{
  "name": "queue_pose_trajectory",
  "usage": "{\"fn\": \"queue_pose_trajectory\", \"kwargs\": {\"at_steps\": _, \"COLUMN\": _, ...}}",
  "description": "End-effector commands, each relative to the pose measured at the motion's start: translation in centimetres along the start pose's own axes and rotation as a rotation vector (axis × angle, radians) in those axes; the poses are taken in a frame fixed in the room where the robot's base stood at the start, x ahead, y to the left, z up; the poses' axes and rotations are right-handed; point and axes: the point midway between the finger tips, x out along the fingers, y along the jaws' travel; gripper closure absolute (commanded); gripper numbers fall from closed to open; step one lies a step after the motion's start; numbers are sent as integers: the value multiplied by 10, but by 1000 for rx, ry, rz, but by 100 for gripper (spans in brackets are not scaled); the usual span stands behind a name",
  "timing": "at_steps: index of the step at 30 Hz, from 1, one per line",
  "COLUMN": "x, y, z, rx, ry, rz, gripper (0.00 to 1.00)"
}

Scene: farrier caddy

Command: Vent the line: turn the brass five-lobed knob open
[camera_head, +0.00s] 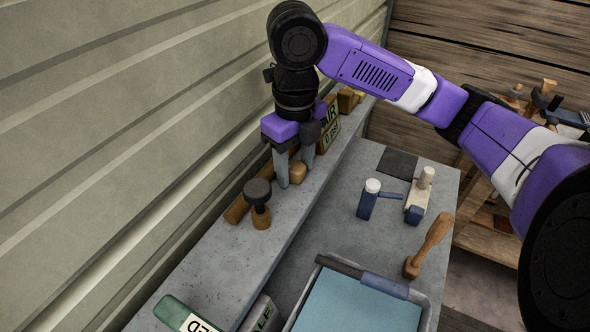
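My gripper (295,173) points down over the concrete ledge along the corrugated wall. Its two grey fingers are apart. A small tan-brass piece (298,173) shows between and just behind the fingertips; I cannot tell whether the fingers touch it, or whether it is the five-lobed knob, as its lobes do not show clearly. To the left of the gripper, a dark round knob (257,191) stands on a brass-coloured base (261,217), apart from the fingers.
A sign (331,127) and tan blocks (346,100) stand behind the gripper on the ledge. A green-and-white labelled object (184,315) lies at the front.

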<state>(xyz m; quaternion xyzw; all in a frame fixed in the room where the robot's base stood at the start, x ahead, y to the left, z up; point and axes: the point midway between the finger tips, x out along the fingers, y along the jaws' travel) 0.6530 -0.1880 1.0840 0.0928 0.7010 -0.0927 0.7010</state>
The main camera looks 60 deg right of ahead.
Motion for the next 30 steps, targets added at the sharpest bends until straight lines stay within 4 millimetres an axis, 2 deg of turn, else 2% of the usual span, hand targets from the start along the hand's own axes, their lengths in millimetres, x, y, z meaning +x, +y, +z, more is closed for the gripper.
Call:
{"fn": "queue_pose_trajectory", "kwargs": {"at_steps": 1, "x": 0, "y": 0, "z": 0, "rx": 0, "ry": 0, "rz": 0, "gripper": 64}}
{"fn": "queue_pose_trajectory", "kwargs": {"at_steps": 6, "x": 0, "y": 0, "z": 0, "rx": 0, "ry": 0, "rz": 0, "gripper": 97}}
{"fn": "queue_pose_trajectory", "kwargs": {"at_steps": 7, "x": 0, "y": 0, "z": 0, "rx": 0, "ry": 0, "rz": 0, "gripper": 100}}
{"fn": "queue_pose_trajectory", "kwargs": {"at_steps": 13, "x": 1, "y": 0, "z": 0, "rx": -29, "ry": -1, "rz": -1, "gripper": 100}}
{"fn": "queue_pose_trajectory", "kwargs": {"at_steps": 19, "x": 4, "y": 0, "z": 0, "rx": -270, "ry": -1, "rz": -3, "gripper": 100}}
{"fn": "queue_pose_trajectory", "kwargs": {"at_steps": 28, "x": 0, "y": 0, "z": 0, "rx": -255, "ry": 1, "rz": -1, "gripper": 100}}
{"fn": "queue_pose_trajectory", "kwargs": {"at_steps": 29, "x": 0, "y": 0, "z": 0, "rx": -254, "ry": 1, "rz": -1, "gripper": 55}}
{"fn": "queue_pose_trajectory", "kwargs": {"at_steps": 30, "x": 0, "y": 0, "z": 0, "rx": -254, "ry": 1, "rz": -1, "gripper": 48}}
